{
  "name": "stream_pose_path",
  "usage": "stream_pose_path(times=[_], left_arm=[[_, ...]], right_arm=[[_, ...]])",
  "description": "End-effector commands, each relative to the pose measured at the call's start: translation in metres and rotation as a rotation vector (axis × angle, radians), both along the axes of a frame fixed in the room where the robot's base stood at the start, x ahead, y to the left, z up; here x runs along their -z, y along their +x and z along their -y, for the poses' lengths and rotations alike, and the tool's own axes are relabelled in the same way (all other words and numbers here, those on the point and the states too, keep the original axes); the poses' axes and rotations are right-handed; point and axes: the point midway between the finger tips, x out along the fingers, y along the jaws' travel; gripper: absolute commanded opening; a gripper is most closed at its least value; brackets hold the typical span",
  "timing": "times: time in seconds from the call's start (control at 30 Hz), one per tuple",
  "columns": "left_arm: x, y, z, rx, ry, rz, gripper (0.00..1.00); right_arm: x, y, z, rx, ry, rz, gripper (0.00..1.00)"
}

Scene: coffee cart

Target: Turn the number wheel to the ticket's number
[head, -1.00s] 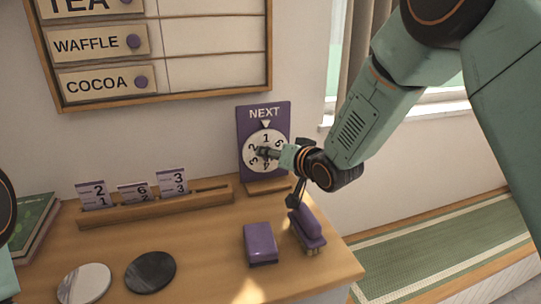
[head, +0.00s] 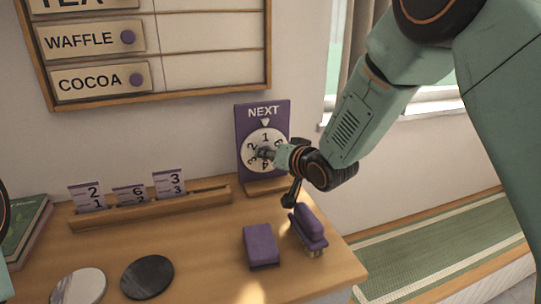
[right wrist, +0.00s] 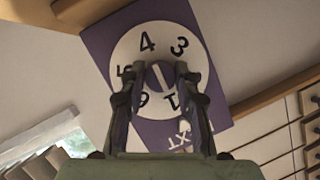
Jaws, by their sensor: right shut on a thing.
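The number wheel (head: 256,138) is a white disc on an upright purple board (head: 243,120) marked NEXT. Its 1 stands at the top, under the small pointer (head: 264,122). In the right wrist view the wheel (right wrist: 158,48) shows 4, 3, 1, 6 and a partly covered 5. My right gripper (head: 266,153) is shut on the wheel's central purple knob (right wrist: 160,78), with one finger on each side. Ticket cards reading 2 over 1 (head: 88,197), 6 over 2 (head: 130,196) and 3 over 3 (head: 168,184) stand in a wooden rack (head: 155,212). My left gripper is out of view.
A purple block (head: 261,246) and a purple brush (head: 308,228) lie on the counter in front of the board. Two round coasters, pale (head: 80,288) and dark (head: 147,277), lie at front left. Green books (head: 24,230) lie at the left edge. A menu board hangs above.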

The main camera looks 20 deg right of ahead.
Motion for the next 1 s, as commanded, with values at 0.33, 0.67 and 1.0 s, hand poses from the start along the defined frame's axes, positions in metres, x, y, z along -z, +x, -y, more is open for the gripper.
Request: stream_pose_path(times=[0.33,0.67,1.0], left_arm=[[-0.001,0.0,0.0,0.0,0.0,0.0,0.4],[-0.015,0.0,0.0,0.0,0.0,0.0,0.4],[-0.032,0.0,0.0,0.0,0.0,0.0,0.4]], right_arm=[[-0.003,0.002,0.001,0.005,0.009,0.006,0.0],[-0.005,0.003,0.003,0.007,0.136,0.003,0.0],[-0.003,0.003,0.005,0.009,0.439,-0.006,0.0]])
